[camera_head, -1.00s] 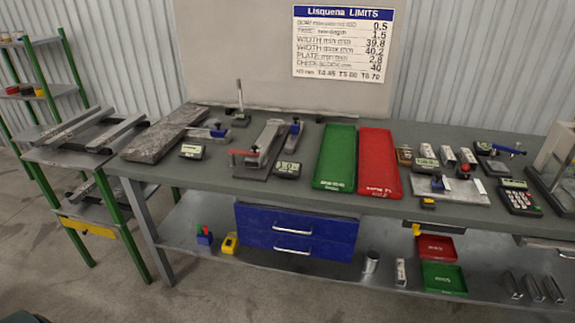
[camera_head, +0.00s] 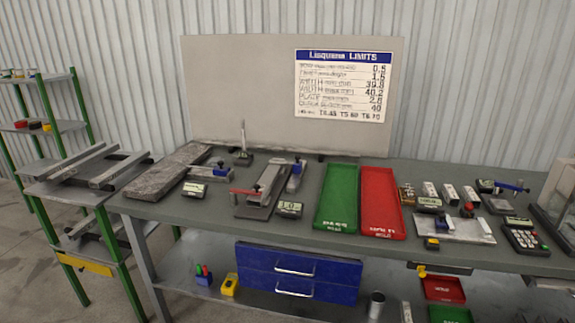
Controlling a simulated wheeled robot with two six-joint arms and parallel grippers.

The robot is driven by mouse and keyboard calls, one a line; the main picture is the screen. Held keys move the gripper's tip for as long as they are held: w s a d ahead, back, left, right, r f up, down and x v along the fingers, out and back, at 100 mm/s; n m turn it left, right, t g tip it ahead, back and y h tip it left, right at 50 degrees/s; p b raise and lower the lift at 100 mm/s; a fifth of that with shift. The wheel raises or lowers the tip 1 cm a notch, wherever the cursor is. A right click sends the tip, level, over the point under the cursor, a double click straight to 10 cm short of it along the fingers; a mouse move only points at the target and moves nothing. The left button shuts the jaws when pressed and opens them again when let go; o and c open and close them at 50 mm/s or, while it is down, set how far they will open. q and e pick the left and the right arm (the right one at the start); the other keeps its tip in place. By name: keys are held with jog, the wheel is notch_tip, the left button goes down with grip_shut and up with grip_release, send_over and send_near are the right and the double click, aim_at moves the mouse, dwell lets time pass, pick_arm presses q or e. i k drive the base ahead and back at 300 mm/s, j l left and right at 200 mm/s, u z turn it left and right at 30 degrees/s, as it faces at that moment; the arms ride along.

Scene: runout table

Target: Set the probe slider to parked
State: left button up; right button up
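No part is clearly marked as the probe slider, and I cannot tell its position from here. One candidate is the measuring fixture (camera_head: 258,201) left of the table's middle, with a red bar at its front left. A blue block (camera_head: 295,178) stands at its right side. A small grey display (camera_head: 289,209) sits at its front right. Another candidate is the blue-ended device (camera_head: 216,171) by the granite plate (camera_head: 170,171), with a second display (camera_head: 194,189) in front of it. Neither of my grippers is in view.
A green tray (camera_head: 338,197) and a red tray (camera_head: 381,202) lie right of the fixture. A plate with small tools (camera_head: 460,229) and a calculator (camera_head: 525,238) are farther right. A roller stand (camera_head: 85,186) adjoins the table at left. Blue drawers (camera_head: 298,272) hang below.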

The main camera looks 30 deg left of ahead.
aim_at(297, 165)
jog(key=i+l+u, duration=0.25)
jog(key=i+l, duration=0.25)
jog(key=i+l+u, duration=0.3)
jog(key=i+l, duration=0.25)
